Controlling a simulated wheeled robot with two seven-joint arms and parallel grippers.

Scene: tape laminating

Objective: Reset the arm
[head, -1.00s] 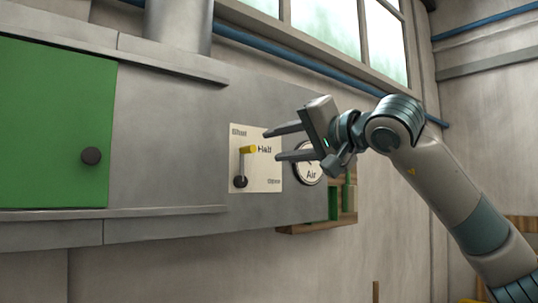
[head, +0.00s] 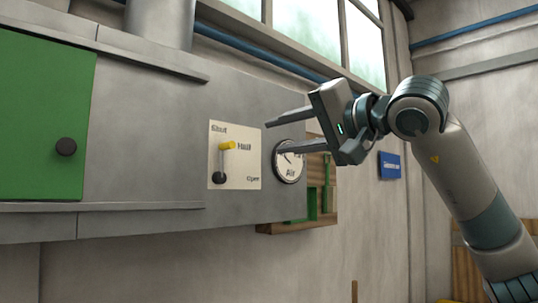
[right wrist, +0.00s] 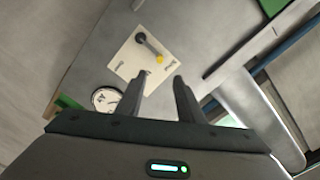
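My right gripper (head: 284,136) is open and empty, to the right of the lever plate in the head view. Its fingers point left, and the lower one partly covers the air dial. In the right wrist view, my right gripper (right wrist: 161,85) shows two fingers apart with nothing between them. The lever (head: 222,160) has a yellow knob and a dark pivot, and it stands up with its knob beside the word "Half". It also shows in the right wrist view (right wrist: 150,46), apart from the fingers. My left gripper is in neither view.
The grey panel holds the white lever plate (head: 246,170), a round air dial (head: 289,168) and, at left, a green door (head: 40,110) with a dark knob (head: 66,147). A small wooden shelf (head: 285,228) hangs right of the panel. A blue sign (head: 389,165) is on the wall.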

